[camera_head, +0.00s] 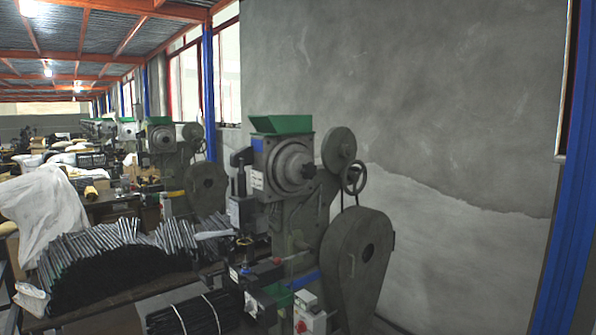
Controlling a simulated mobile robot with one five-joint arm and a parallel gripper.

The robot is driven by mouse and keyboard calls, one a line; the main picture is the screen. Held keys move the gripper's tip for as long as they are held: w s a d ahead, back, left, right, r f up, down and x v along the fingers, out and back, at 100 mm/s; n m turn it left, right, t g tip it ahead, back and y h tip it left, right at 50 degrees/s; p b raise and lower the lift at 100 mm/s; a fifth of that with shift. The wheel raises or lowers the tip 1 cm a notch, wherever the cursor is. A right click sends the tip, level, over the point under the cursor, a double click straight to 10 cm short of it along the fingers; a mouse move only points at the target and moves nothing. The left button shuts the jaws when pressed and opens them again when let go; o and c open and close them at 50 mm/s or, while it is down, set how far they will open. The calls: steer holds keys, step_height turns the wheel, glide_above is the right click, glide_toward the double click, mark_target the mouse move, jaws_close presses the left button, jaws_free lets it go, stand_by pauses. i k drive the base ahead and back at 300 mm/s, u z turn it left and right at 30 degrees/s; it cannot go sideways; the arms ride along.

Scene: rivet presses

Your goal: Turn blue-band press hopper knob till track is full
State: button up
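The nearest rivet press (285,215) stands upright right of the middle, grey, with a blue patch (258,145) on its head and a blue strip (304,281) lower down. A green hopper (281,124) sits on top; its inside cannot be seen. A round grey hub (292,168) with a small dark knob (310,171) at its centre faces me below the hopper. The track and any rivets in it are too small and dark to tell. My gripper is not in view.
A large flywheel guard (345,270) and a handwheel (353,177) are at the press's right side. A table with piled metal rods (125,240) and a white sheet (45,210) fills the left. More green-topped presses (160,135) stand behind. A bare wall (450,120) is right.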

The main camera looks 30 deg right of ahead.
mark_target(308, 171)
steer(key=i, duration=1.45)
steer(key=z, duration=0.1)
